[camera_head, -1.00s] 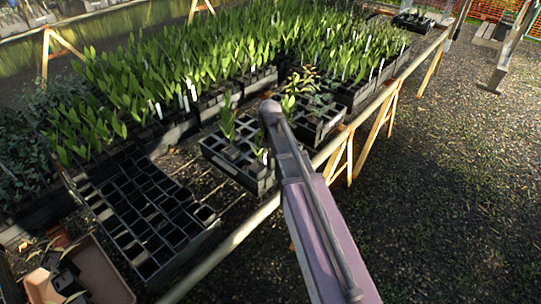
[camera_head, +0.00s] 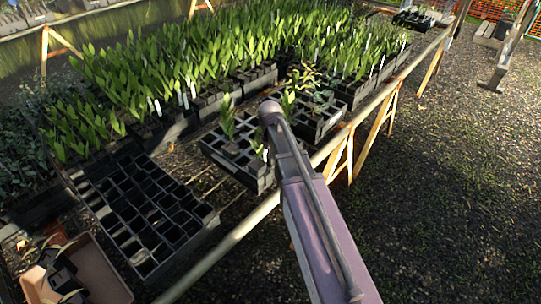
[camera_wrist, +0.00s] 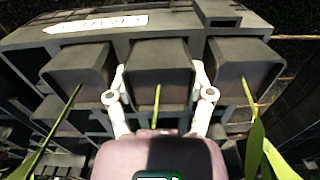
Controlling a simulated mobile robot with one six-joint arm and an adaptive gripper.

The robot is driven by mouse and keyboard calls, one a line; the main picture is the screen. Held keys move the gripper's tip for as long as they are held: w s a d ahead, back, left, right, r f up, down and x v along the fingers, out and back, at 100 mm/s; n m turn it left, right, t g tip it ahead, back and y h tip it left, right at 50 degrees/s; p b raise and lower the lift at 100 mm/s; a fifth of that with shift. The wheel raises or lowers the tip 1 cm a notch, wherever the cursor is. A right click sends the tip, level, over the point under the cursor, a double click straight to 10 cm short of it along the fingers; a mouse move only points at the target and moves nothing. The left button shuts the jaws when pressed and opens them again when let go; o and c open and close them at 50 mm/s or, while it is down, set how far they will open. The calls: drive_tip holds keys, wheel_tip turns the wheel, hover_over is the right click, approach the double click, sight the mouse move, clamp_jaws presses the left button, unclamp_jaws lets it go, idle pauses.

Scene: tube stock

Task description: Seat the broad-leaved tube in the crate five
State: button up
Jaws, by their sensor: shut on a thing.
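In the wrist view my gripper (camera_wrist: 158,76) has its two pale fingers on either side of a dark square tube (camera_wrist: 150,58) and is shut on it. A thin green stem rises from this tube; its leaves are hidden, so I cannot tell if it is broad-leaved. The tube stands in line between two similar tubes, at a crate (camera_wrist: 185,18) with a white label, too small to read. How deep it sits is unclear. In the head view my arm ends over a small crate (camera_head: 262,183) holding a few leafy plants; my fingers are hidden there.
A mostly empty black crate (camera_head: 150,268) stands at the front left of the bench. Dense rows of leafy tubes (camera_head: 200,60) fill the back. A tan tub (camera_head: 105,280) is at the lower left. The bench rail (camera_head: 240,233) runs along the front; open gravel lies right.

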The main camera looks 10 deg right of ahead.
drive_tip(key=shift+f, duration=0.3)
drive_tip(key=o, duration=1.2)
drive_tip(key=shift+o, duration=0.2)
drive_tip(key=shift+s, duration=0.1)
drive_tip(key=shift+r, duration=0.15)
